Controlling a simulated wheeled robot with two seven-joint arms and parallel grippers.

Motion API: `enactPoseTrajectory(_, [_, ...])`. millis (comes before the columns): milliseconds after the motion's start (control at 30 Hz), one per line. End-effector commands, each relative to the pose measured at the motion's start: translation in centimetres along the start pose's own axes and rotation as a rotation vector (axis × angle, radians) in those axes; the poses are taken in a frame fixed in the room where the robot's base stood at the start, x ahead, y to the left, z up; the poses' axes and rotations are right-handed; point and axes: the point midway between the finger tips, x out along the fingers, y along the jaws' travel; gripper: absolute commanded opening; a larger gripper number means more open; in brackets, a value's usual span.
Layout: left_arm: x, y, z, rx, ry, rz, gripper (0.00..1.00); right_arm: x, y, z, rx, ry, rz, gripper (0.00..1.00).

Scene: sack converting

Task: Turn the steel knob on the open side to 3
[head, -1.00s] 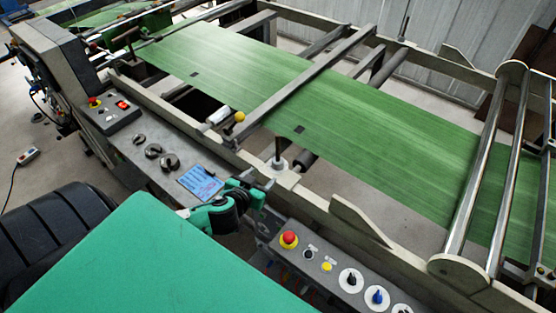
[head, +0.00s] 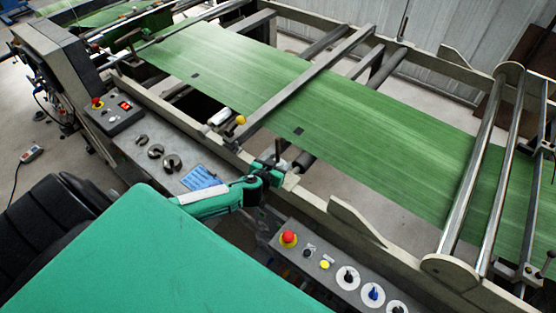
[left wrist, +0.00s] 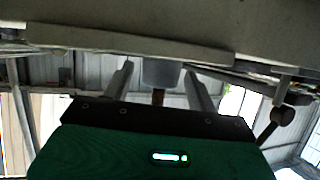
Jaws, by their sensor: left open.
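My left gripper (head: 276,165) is at the machine's near side rail in the head view. It is open. In the left wrist view its two pale fingers stand apart, with a grey rounded piece (left wrist: 160,72) between them, seemingly the steel knob. I cannot tell whether the fingers touch it. In the head view the gripper hides most of the round steel base there; a thin dark upright post (head: 277,148) shows behind it. Any scale or number on the knob is not readable. My right gripper is not in view.
A panel with a red button (head: 288,237), a yellow button (head: 325,265), a black knob (head: 348,276) and a blue knob (head: 374,292) lies right of my left arm. A tablet-like blue sheet (head: 202,178) lies left. Green web (head: 380,140) runs behind the rail.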

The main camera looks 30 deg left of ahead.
Motion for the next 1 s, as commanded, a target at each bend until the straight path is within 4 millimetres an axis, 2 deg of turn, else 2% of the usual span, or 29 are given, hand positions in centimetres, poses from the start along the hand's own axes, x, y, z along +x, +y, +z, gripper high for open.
enactPoseTrajectory(133, [0.67, 0.03, -0.01, 0.001, -0.001, 0.001, 0.58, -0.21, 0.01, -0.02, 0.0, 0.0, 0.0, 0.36])
enactPoseTrajectory(433, [0.79, 0.04, 0.03, 0.0, -0.001, 0.001, 0.58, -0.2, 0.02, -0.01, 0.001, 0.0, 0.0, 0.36])
enactPoseTrajectory(667, [0.77, 0.02, 0.03, 0.0, -0.001, 0.001, 0.14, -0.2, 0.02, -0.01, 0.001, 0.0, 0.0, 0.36])
enactPoseTrajectory(1000, [0.79, -0.07, 0.12, 0.018, 0.002, 0.039, 0.14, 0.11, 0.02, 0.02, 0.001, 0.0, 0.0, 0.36])
